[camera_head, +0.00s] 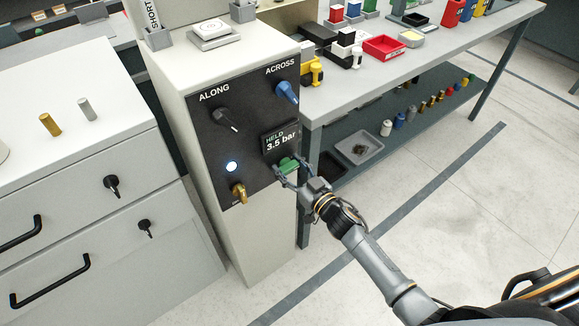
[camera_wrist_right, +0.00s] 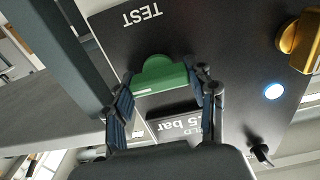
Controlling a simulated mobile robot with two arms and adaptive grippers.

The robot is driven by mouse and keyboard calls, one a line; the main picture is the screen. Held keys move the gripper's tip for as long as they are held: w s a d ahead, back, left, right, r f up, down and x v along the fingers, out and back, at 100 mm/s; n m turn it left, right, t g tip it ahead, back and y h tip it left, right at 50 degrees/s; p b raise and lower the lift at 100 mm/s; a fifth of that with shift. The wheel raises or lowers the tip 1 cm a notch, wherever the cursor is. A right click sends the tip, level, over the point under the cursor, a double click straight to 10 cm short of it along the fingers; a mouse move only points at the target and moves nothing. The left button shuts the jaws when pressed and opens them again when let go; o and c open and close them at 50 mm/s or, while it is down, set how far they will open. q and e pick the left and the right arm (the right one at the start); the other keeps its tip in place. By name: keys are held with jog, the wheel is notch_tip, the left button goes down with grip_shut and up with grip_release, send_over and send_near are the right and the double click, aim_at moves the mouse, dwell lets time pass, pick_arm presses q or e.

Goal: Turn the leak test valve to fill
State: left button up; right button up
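The leak test valve has a green handle (camera_head: 288,164) low on the right of the dark panel (camera_head: 226,160), below the display. In the right wrist view the green handle (camera_wrist_right: 160,76) sits beside the word TEST. My right gripper (camera_head: 287,173) is at the handle, with one finger on each side. In the right wrist view my right gripper's fingertips (camera_wrist_right: 164,84) flank the handle closely; I cannot tell whether both press on it. The display (camera_head: 281,139) reads HELD 3.5 bar. My left gripper is not in view.
A black ALONG knob (camera_head: 225,119), blue ACROSS knob (camera_head: 287,92), lit white button (camera_head: 231,166) and gold knob (camera_head: 239,193) share the panel. A grey workbench (camera_head: 440,66) with coloured bins stands close on the right. A drawer cabinet (camera_head: 80,180) stands left.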

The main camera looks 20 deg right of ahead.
jog(key=shift+c, duration=1.1)
jog(key=shift+n, duration=0.3)
jog(key=n, duration=0.3)
jog(key=shift+a+n+b, duration=0.1)
jog(key=shift+n+b, duration=0.2)
jog(key=n+b, duration=0.1)
jog(key=n, duration=0.3)
jog(key=shift+f+n, duration=0.15)
jog(key=shift+n, duration=0.15)
jog(key=n+b, duration=0.1)
jog(key=n, duration=0.3)
jog(key=shift+a, duration=0.1)
jog(key=shift+f+n+b, duration=0.1)
jog(key=shift+n+b, duration=0.8)
jog(key=shift+n, duration=1.6)
